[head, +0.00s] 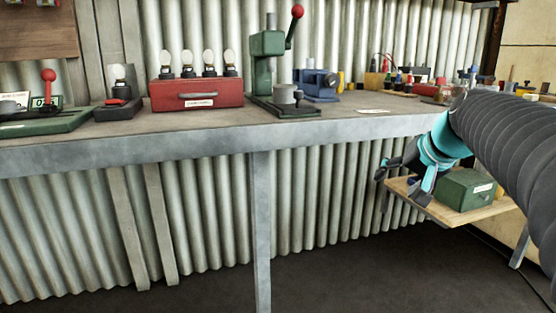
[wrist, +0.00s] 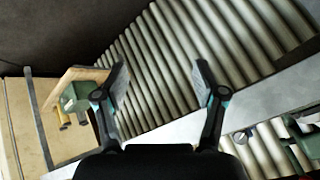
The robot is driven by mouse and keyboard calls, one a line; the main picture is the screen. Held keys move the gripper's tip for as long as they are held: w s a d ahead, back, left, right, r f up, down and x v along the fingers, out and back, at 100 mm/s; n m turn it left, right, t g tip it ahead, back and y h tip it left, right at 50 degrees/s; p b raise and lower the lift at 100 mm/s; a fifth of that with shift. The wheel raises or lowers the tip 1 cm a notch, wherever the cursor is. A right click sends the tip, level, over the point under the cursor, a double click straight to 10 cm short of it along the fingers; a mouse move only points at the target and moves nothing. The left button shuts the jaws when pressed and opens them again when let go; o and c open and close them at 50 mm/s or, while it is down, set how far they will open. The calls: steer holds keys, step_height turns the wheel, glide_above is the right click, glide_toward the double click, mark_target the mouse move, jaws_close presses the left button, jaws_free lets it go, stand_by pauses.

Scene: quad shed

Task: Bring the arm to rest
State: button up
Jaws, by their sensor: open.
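My gripper (head: 403,186) hangs at the right in the head view, below the front edge of the grey workbench (head: 200,143). In the wrist view my gripper (wrist: 160,76) has its two dark fingers wide apart, with nothing between them but the view of the corrugated wall (wrist: 165,50). My arm comes in from the right edge of the head view and hides part of the bench's right end.
A low wooden shelf (head: 477,214) with a green box (head: 465,190) is close to my gripper. On the bench stand a red box with bulbs (head: 197,95), a green press (head: 268,65) and a blue vise (head: 318,85). The floor (head: 340,275) below is clear.

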steer(key=s+a+f+n+g+h+p, duration=0.1)
steer(key=s+a+f+n+p, duration=0.1)
steer(key=s, duration=1)
steer(key=s+a+f+n+g+h+p, duration=0.1)
steer(key=s+a+f+n+p, duration=0.1)
steer(key=s+a+f+p, duration=0.2)
steer(key=s+a+f, duration=0.3)
steer(key=s+f, duration=0.2)
steer(key=s, duration=0.3)
steer(key=shift+f, duration=0.25)
steer(key=shift+a, duration=0.1)
